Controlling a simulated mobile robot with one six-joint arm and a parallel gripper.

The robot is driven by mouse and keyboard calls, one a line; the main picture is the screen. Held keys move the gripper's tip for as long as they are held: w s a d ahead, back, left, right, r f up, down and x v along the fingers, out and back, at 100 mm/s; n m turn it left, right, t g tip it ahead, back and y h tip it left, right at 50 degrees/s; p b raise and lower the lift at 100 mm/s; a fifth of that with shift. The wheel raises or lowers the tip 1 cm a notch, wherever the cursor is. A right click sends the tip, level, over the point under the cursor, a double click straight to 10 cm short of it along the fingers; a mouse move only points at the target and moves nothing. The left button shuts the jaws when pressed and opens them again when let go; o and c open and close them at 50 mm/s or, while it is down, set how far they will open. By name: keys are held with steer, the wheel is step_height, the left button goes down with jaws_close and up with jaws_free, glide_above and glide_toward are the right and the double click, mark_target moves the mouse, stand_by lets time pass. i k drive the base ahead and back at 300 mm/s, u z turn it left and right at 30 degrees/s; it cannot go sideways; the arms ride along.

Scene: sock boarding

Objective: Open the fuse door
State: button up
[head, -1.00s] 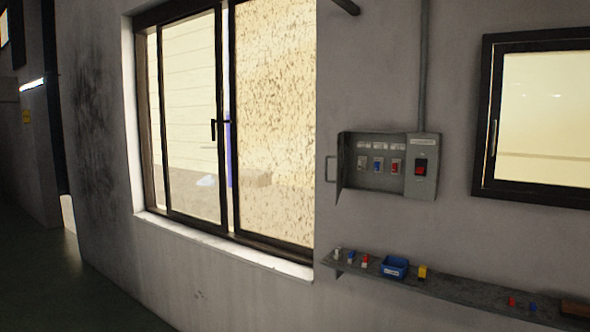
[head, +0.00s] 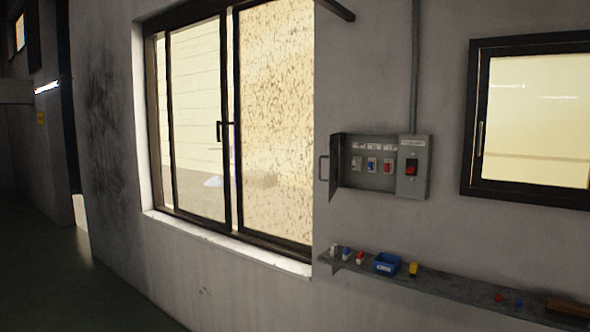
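The grey fuse box (head: 405,143) is fixed to the wall right of the large window in the head view. Its fuse door (head: 336,168) stands swung open at the left side, with a handle (head: 323,168) on its outer edge. Inside, a white fuse (head: 357,163), a blue fuse (head: 372,165) and a red fuse (head: 388,167) sit in a row under small labels. A red switch (head: 411,168) is on the box's right panel. My gripper is not in view.
A grey shelf (head: 450,290) runs below the box. It holds several small fuses, a blue bin (head: 386,264), a yellow block (head: 413,268) and a brown block (head: 568,306). Windows flank the box. Open floor (head: 95,300) lies at the left.

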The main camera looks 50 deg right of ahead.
mark_target(333, 156)
steer(key=i, duration=1)
steer(key=u, duration=0.1)
steer(key=k, duration=0.9)
steer(key=z, duration=0.2)
steer(key=i, duration=0.4)
steer(key=u, duration=0.1)
